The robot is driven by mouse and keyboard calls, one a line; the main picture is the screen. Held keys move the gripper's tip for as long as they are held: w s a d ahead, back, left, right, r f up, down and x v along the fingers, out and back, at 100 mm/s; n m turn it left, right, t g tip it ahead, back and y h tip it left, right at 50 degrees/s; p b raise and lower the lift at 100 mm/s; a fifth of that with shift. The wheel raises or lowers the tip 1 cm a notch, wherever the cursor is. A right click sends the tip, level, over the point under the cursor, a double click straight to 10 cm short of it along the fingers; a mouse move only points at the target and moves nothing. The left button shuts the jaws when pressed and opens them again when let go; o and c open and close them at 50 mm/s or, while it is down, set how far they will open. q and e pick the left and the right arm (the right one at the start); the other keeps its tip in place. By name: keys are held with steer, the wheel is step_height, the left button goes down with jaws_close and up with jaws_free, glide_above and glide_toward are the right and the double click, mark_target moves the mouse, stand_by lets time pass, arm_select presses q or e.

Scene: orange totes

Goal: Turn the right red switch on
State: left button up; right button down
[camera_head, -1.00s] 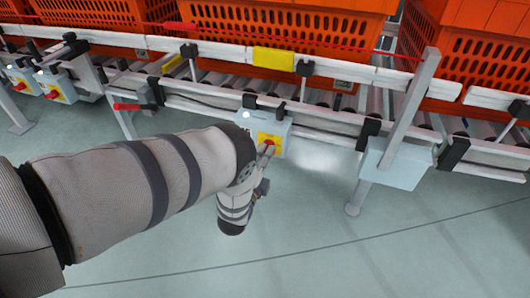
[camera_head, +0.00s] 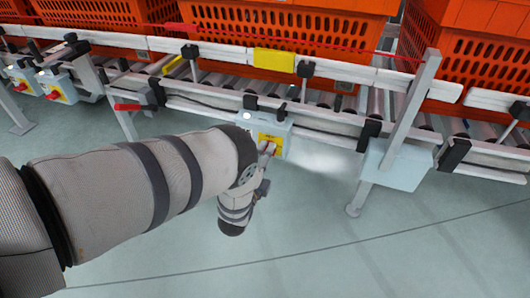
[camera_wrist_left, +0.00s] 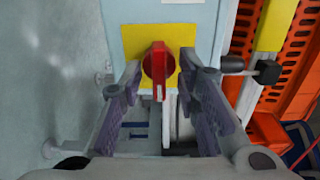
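The right red switch (camera_wrist_left: 158,68) is a red rotary knob on a yellow plate (camera_wrist_left: 131,40), fixed to a light blue-grey box. In the head view that box (camera_head: 258,121) hangs on the conveyor's side rail, and its yellow plate (camera_head: 276,139) shows partly. My left gripper (camera_wrist_left: 160,82) is open, with one finger on each side of the knob; a gap shows on both sides. In the head view the left gripper (camera_head: 267,150) reaches the box front and mostly hides the knob. My right gripper is not in view.
Two similar switch boxes with red knobs (camera_head: 20,87) (camera_head: 54,95) are at the far left. A red lever (camera_head: 132,107) sticks out from the rail. Orange totes (camera_head: 280,45) stand on the conveyor. A grey box (camera_head: 395,165) sits by a post at right. The floor in front is clear.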

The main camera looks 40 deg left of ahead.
arm_select(q)
steer(key=v, duration=1.2)
